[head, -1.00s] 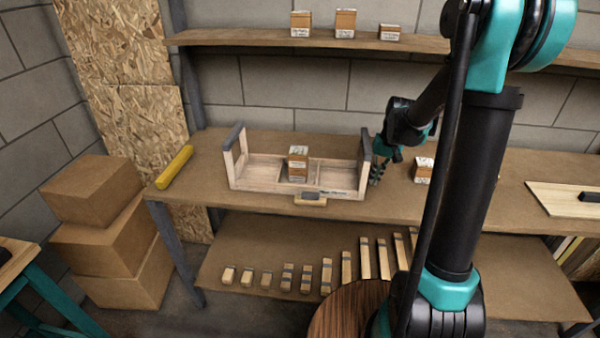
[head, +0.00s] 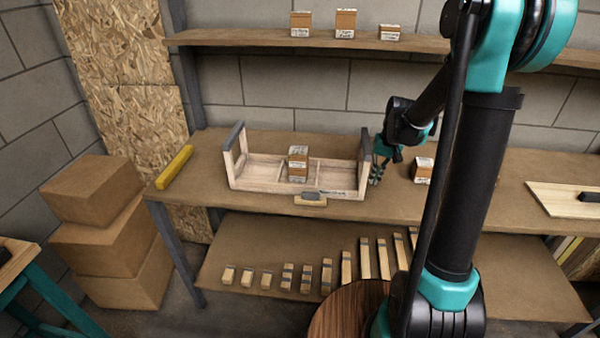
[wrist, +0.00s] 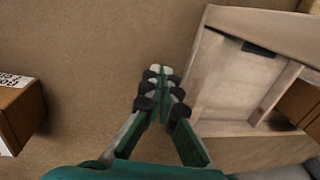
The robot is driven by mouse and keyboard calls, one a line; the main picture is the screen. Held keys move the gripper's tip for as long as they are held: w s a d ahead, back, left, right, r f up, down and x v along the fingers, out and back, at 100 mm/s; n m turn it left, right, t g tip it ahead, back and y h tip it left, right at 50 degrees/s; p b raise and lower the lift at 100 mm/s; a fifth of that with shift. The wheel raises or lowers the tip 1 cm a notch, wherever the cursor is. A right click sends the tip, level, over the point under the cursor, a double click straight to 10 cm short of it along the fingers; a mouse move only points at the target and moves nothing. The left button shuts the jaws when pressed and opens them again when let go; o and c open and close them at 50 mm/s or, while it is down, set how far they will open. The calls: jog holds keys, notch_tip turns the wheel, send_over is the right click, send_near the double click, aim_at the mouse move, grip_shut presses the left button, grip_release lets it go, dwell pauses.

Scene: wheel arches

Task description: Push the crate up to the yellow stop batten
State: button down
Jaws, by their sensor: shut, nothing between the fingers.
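The crate (head: 262,187) is an open wooden box with raised ends topped in dark grey, on the workbench. One small labelled carton (head: 298,163) stands in it. The yellow stop batten (head: 174,167) lies near the bench's left end, with a bare gap between it and the crate. My gripper (head: 377,173) is shut and empty, just right of the crate's right end. In the wrist view my gripper (wrist: 157,88) points at the bench top, with the crate wall (wrist: 200,70) close on its right. I cannot tell whether they touch.
Another labelled carton (head: 423,170) stands right of my gripper on the bench. A small wood block with a grey top (head: 310,199) is at the crate's front side. The lower shelf (head: 225,262) holds several wood pieces. Stacked cardboard boxes (head: 110,240) stand left of the bench.

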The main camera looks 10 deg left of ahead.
aim_at(359, 189)
jog(key=shift+a, duration=11.3)
jog(key=shift+d+r, duration=0.5)
jog(key=shift+d, duration=0.35)
jog(key=shift+d+r, duration=0.5)
jog(key=shift+d, duration=0.35)
jog(key=shift+d+r, duration=0.5)
jog(key=shift+d, duration=0.35)
jog(key=shift+s+d, duration=0.1)
jog(key=shift+d, duration=0.15)
jog(key=s+d, duration=0.3)
jog(key=d, duration=0.1)
jog(key=s+d+t, duration=0.1)
jog(key=s+d, duration=0.1)
jog(key=d, duration=0.1)
jog(key=s+d+t, duration=0.1)
jog(key=s+d, duration=0.2)
jog(key=d, duration=0.1)
jog(key=shift+s+d+r, duration=0.25)
jog(key=shift+s+d, duration=0.05)
jog(key=s+d+f+t+h, duration=0.1)
jog(key=s+d+f, duration=0.3)
jog(key=s+d, duration=0.5)
jog(key=s+t, duration=0.1)
jog(key=s, duration=0.3)
jog(key=shift+d+f+h, duration=0.15)
jog(key=shift+d+h, duration=0.25)
